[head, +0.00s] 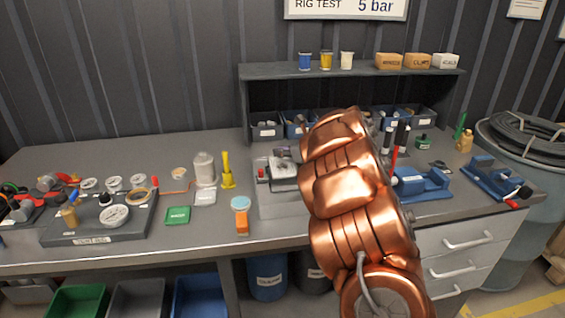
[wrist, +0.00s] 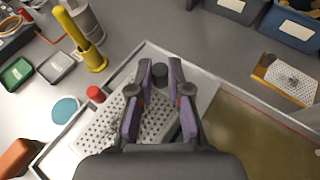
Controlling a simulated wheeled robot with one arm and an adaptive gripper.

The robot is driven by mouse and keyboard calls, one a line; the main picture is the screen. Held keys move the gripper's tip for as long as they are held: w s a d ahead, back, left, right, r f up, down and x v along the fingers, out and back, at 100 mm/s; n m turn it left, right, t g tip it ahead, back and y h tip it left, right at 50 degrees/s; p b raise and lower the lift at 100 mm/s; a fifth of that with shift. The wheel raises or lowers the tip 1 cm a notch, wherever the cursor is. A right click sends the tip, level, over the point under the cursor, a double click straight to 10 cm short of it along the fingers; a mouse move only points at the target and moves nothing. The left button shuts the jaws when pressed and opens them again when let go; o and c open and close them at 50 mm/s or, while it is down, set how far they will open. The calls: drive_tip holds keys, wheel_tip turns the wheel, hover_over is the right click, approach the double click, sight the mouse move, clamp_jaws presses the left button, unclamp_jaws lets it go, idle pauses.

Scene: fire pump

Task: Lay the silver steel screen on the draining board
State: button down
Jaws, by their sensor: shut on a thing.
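My gripper (wrist: 160,75) is shut on the dark knob of the silver steel screen (wrist: 154,114), a pale perforated plate seen between and below the purple-padded fingers. In the head view my copper arm hides my gripper and much of the tray (head: 285,207).
Murky brown liquid (wrist: 245,135) fills the tray's right part. A second perforated plate (wrist: 293,80) with an orange edge lies beyond it. A red knob (wrist: 95,93), a yellow stand (wrist: 82,40) and a teal disc (wrist: 65,110) are at the left. Blue bins (wrist: 292,22) stand behind.

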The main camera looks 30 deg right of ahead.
sight(289, 162)
drive_tip(key=shift+f, duration=1.9)
drive_tip(key=shift+f, duration=0.2)
drive_tip(key=c, duration=1.1)
unclamp_jaws()
drive_tip(key=shift+r, duration=0.1)
drive_tip(key=shift+r+p, duration=0.15)
drive_tip(key=shift+p, duration=0.2)
drive_tip(key=shift+s, duration=0.2)
drive_tip(key=shift+b+v, duration=1.6)
drive_tip(key=shift+v, duration=4.2)
